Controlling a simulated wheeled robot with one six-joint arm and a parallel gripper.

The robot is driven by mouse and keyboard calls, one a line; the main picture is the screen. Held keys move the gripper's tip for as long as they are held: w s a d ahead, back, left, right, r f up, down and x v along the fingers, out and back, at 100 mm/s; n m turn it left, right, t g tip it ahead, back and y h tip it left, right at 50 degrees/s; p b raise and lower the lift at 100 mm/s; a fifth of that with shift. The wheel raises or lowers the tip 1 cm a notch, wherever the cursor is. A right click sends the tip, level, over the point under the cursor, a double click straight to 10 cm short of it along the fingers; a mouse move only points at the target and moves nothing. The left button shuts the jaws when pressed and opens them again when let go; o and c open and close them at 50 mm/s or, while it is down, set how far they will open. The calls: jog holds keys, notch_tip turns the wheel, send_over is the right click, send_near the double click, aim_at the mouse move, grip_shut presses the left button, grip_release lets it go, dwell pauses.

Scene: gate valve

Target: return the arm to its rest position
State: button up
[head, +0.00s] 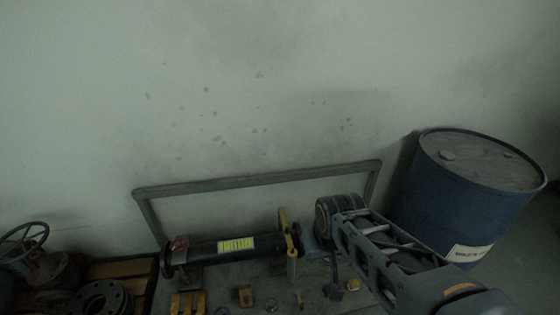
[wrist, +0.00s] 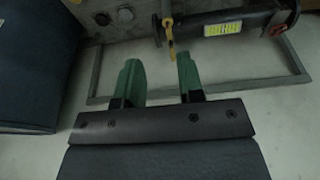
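My gripper (wrist: 158,62) shows in the wrist view with two green fingers set apart and an empty gap between them. A yellow lever (wrist: 169,35) on the pipe assembly lies beyond the fingertips, in line with the gap; I see no finger closed on it. In the head view my arm reaches in from the lower right toward the pipe, its wrist end just right of the yellow lever (head: 290,235). The fingers are not clear in the head view. The black pipe (head: 208,251) with its yellow label lies left of the lever.
A blue drum (head: 460,195) stands close to my arm on the right. A grey frame (head: 260,181) rises behind the pipe by the wall. A handwheel valve (head: 24,240) and a flange (head: 100,298) are at far left. Small parts lie in front of the pipe.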

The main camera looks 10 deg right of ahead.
jog(key=w+p+v, duration=0.2)
jog(key=p+v, duration=0.7)
jog(key=v, duration=0.1)
jog(key=w+r+p+v, duration=0.1)
jog(key=w+p+v, duration=0.2)
jog(key=p+v, duration=0.7)
jog(key=w+r+p+v, duration=0.1)
jog(key=w+p+v, duration=0.1)
jog(key=p+v, duration=0.8)
jog(key=shift+a+r+t, duration=0.15)
jog(key=shift+r+t, duration=0.25)
jog(key=shift+r, duration=0.15)
